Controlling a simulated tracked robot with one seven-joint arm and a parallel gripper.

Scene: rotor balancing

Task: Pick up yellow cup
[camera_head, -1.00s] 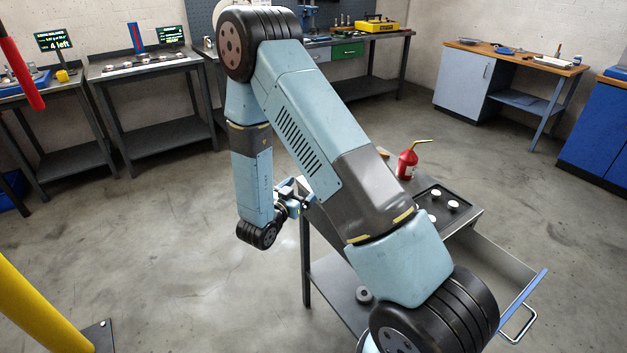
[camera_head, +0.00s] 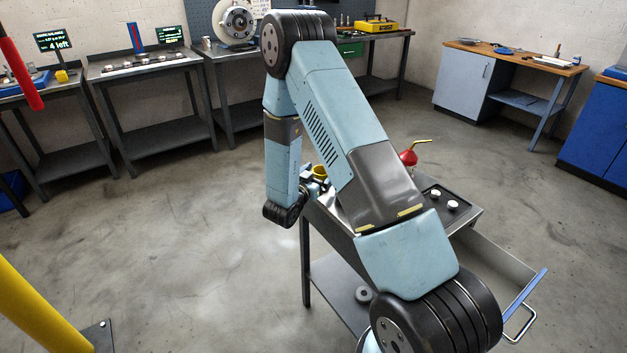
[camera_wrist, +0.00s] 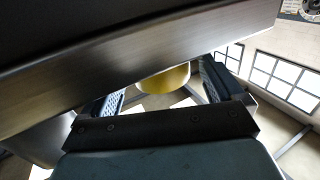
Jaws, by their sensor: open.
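A yellow cup (camera_head: 320,171) shows in the head view at the left end of the cart top, beside my gripper and partly hidden by it and my arm. In the wrist view, the yellow round body of the cup (camera_wrist: 165,78) lies between and beyond my two fingers, with its upper part cut off by a dark metal edge. My gripper (camera_wrist: 162,92) is open, with one dark finger on each side of the cup. In the head view my gripper (camera_head: 311,182) is at the cart's left edge. I cannot tell whether the fingers touch the cup.
The cart (camera_head: 306,262) has an open drawer (camera_head: 535,285) at its right. A red oil can (camera_head: 409,158) and a dark tray (camera_head: 437,193) with white discs are on top. Another small yellow object (camera_head: 62,76) is on the far left bench. The floor left of the cart is clear.

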